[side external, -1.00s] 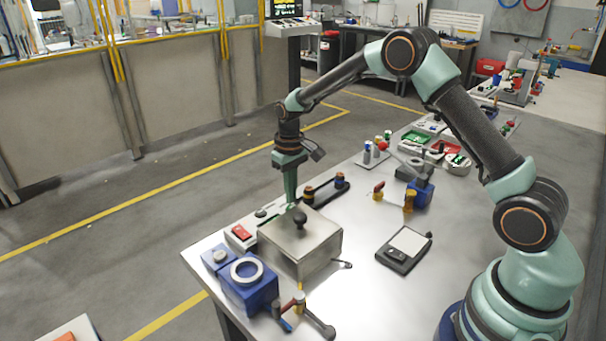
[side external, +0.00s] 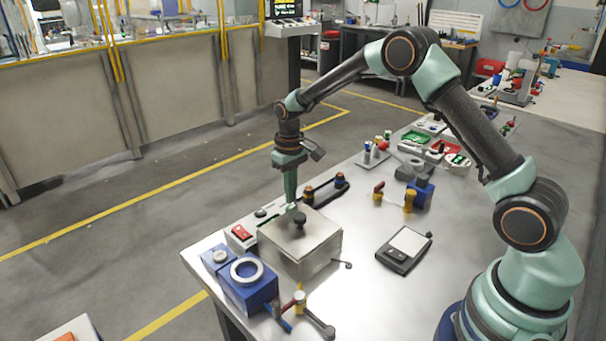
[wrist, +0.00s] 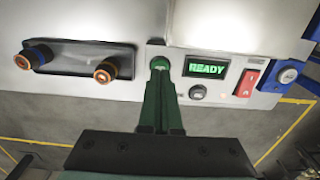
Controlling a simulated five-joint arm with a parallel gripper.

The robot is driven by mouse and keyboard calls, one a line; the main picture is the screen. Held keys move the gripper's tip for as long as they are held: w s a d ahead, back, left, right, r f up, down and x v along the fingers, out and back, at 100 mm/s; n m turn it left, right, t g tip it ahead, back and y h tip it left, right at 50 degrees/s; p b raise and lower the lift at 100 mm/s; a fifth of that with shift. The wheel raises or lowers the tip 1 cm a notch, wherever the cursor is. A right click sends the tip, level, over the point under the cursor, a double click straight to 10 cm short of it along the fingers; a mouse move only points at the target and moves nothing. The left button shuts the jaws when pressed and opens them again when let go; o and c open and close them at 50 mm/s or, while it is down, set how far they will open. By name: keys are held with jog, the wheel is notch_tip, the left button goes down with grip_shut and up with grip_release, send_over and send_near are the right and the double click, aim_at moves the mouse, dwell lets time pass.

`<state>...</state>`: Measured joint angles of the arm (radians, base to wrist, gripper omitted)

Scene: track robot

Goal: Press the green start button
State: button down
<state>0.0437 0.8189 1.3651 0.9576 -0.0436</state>
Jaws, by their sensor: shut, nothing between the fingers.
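The green start button (wrist: 160,65) shows in the wrist view on a pale panel, left of a lit display reading READY (wrist: 206,67). My gripper (wrist: 161,75) is shut and empty. Its green fingertips overlap the lower edge of the button in the wrist view; I cannot tell whether they touch it. In the side view my gripper (side external: 292,204) points straight down behind the metal box (side external: 312,246), which hides the button there.
A red rocker switch (wrist: 247,83) and a dark round knob (wrist: 198,92) sit right of the button. A black tray with two orange-ringed posts (wrist: 75,63) lies left. The metal box with its black knob (side external: 299,219) stands close to my gripper.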

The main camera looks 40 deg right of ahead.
aim_at(291, 207)
jog(key=shift+f, duration=0.95)
dwell(0.9)
jog(key=shift+r, duration=2.45)
jog(key=shift+r, duration=0.1)
jog(key=s+a+r+t, duration=0.1)
jog(key=s+r, duration=0.4)
jog(key=r, duration=0.2)
jog(key=s+r+t, duration=0.2)
jog(key=s+r, duration=0.3)
jog(key=r, duration=0.3)
jog(key=s+a+r+t, duration=0.1)
jog(key=s+t, duration=0.1)
jog(key=s, duration=1)
jog(key=shift+r+t, duration=0.15)
jog(key=shift+t, duration=0.15)
